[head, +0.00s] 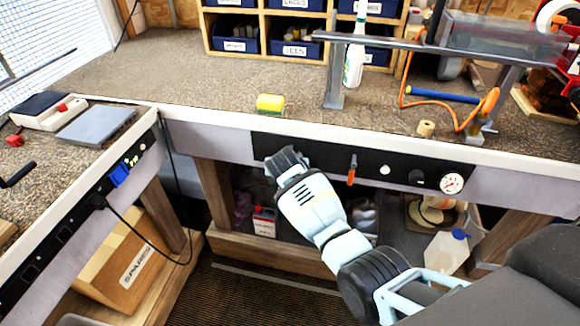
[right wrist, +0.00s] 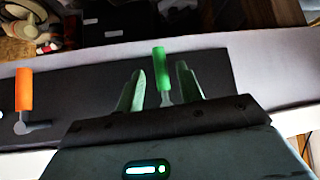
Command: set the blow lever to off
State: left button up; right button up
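The black control panel (head: 300,148) runs along the front of the back bench. My right gripper (head: 284,158) is at its left part and hides what lies behind it in the head view. In the right wrist view a green-handled lever (right wrist: 161,76) stands between the two fingers of my right gripper (right wrist: 162,92). The fingers are open, with a visible gap on both sides of the lever. An orange-handled lever (head: 352,170) is on the panel to the right of the gripper; it also shows at left in the right wrist view (right wrist: 24,90). I cannot read any lever label. My left gripper is out of view.
A round gauge (head: 452,183) and knobs sit at the panel's right. The left bench (head: 30,165) juts forward. Jugs and bottles fill the shelf below.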

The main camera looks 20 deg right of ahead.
jog(key=p+v, duration=0.1)
jog(key=v, duration=0.2)
jog(key=shift+s+a+r, duration=0.15)
jog(key=shift+s+r, duration=0.15)
